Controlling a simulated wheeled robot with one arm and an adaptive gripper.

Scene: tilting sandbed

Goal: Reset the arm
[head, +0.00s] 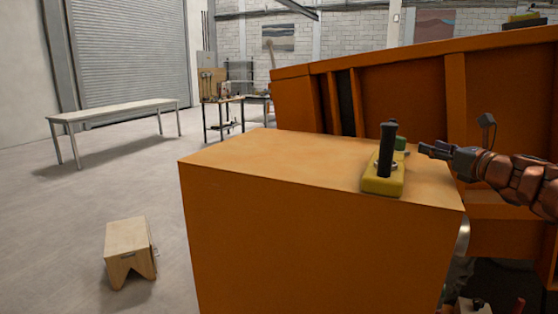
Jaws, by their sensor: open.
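My arm reaches in from the right edge of the head view, with copper-coloured links. My gripper (432,151) is at its left end, dark and small in the picture. It is open, and I see nothing held in it. It is just right of a yellow control base (383,181) with an upright black lever (386,150). The gripper appears apart from the lever. The base sits on the right part of an orange box top (270,155).
The large orange sandbed frame (400,85) stands behind the box, tilted up to the right. A wooden step stool (130,250) is on the floor at left. A long bench (115,110) and a worktable (222,100) stand farther back. The left floor is mostly clear.

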